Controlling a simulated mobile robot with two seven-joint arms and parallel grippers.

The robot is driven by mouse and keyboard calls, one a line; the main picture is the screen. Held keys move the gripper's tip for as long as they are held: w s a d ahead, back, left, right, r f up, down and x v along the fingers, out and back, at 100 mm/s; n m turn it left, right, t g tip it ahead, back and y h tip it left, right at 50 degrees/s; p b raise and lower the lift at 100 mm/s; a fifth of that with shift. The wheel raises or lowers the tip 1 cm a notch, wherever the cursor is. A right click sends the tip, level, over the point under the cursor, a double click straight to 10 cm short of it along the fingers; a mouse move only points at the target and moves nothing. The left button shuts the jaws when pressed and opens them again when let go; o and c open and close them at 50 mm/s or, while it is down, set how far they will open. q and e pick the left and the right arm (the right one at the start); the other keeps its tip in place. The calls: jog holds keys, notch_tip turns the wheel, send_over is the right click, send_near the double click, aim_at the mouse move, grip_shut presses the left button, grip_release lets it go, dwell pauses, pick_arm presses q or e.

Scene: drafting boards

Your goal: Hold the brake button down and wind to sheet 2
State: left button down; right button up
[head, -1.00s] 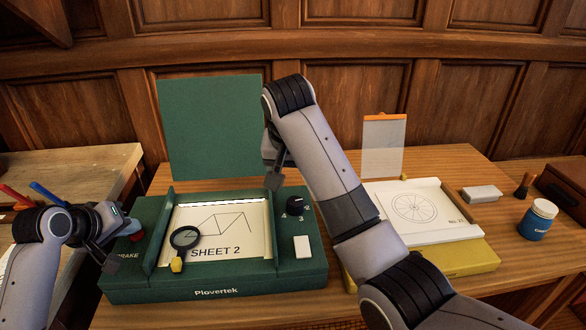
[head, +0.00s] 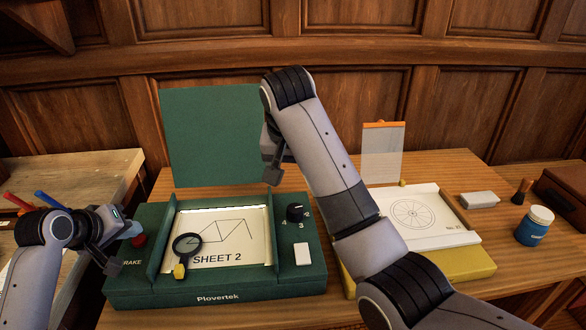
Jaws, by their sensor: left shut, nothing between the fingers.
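The green Plovertek board (head: 225,292) shows a sheet (head: 213,245) marked SHEET 2, with a line drawing, in its window. The red brake button (head: 139,240) is at the board's left, by the BRAKE label, and is uncovered. My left gripper (head: 114,267) is shut and empty, left of and nearer than the button in the picture, apart from it. The black knob (head: 296,212) with numbers around it is at the board's right; its exact setting is too small to read. My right gripper (head: 272,173) hangs behind and left of the knob, mostly hidden by its arm; its jaws are unclear.
A magnifier (head: 187,244) lies over the sheet's left side. A white block (head: 302,254) sits below the knob. A green panel (head: 205,140) stands behind. A yellow board (head: 465,266) with another drawing, an eraser-like block (head: 478,199) and a blue jar (head: 533,227) are at right.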

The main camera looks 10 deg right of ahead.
pick_arm(q)
jog(key=shift+r, duration=0.25)
jog(key=shift+r+p, duration=1)
jog(key=shift+r, duration=1.55)
